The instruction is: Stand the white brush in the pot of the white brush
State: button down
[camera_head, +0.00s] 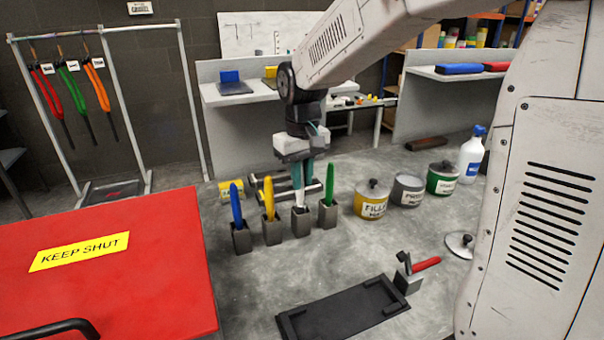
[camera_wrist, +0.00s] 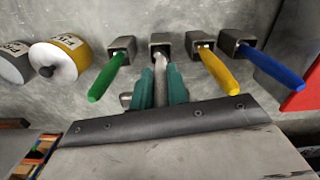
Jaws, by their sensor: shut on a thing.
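My gripper (camera_head: 302,180) points down over the row of small grey pots, its teal fingers shut on the white brush (camera_head: 299,196). The pot of the white brush (camera_head: 301,224) is directly below, between the pots with the yellow and green brushes. The white brush's lower end is at this pot's mouth and appears to be inside; its depth is hidden. In the wrist view my gripper (camera_wrist: 161,88) has the pale brush (camera_wrist: 160,66) between its fingers, running toward the pot (camera_wrist: 165,40).
The blue brush (camera_head: 236,207), yellow brush (camera_head: 269,201) and green brush (camera_head: 329,182) stand close by in their own pots. Lidded tins, including a yellow one (camera_head: 370,203), stand to the right.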

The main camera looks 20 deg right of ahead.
jog(key=shift+f, duration=0.25)
jog(key=c, duration=1.3)
grip_release()
notch_tip(320, 180, up, 8)
jog(key=shift+f, duration=0.1)
